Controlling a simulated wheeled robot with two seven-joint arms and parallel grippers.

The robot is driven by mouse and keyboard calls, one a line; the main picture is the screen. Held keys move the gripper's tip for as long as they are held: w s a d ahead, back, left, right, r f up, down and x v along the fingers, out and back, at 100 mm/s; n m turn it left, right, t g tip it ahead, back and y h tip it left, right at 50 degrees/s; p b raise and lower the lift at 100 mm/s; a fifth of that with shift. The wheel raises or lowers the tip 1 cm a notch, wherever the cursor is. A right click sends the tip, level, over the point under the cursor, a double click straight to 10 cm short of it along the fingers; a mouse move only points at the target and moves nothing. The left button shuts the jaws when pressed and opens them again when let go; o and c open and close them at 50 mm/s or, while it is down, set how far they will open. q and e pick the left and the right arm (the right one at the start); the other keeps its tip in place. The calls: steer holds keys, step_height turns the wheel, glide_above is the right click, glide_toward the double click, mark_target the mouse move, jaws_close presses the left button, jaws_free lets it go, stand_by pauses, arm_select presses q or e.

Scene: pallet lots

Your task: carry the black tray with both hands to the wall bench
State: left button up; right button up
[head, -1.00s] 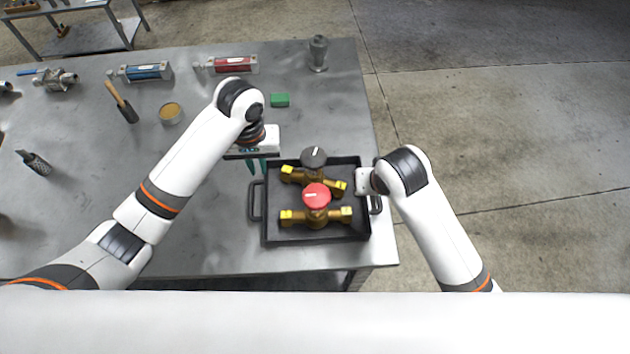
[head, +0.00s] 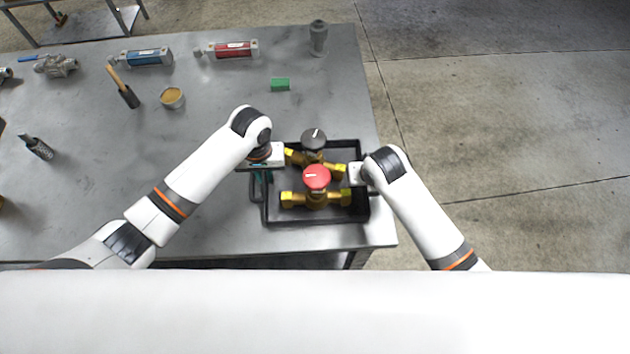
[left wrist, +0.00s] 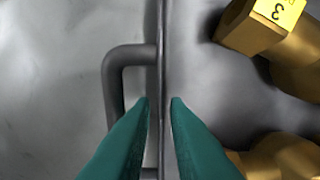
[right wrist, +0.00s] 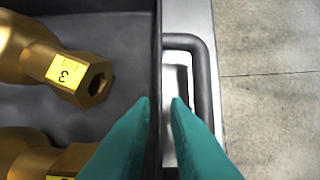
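The black tray (head: 292,221) lies flat near the right edge of the grey metal table. It holds two brass valves, one with a red knob (head: 317,177) and one with a dark grey knob (head: 313,139). My left gripper (left wrist: 161,98) is open at the tray's left side, with teal fingertips on either side of the tray wall (left wrist: 163,50), beside the left handle (left wrist: 113,82). My right gripper (right wrist: 160,98) is open at the right side, its fingertips straddling the right wall near the right handle (right wrist: 207,85). In the head view its fingers are hidden.
Another bench (head: 85,25) stands at top left. Concrete floor at right is clear.

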arm_select(q)
steer(key=shift+f, duration=0.75)
arm_select(e)
steer(key=shift+x, duration=0.75)
arm_select(q)
steer(key=shift+c, duration=0.2)
arm_select(e)
steer(key=shift+c, duration=0.2)
arm_select(q)
jaws_close()
arm_select(e)
jaws_close()
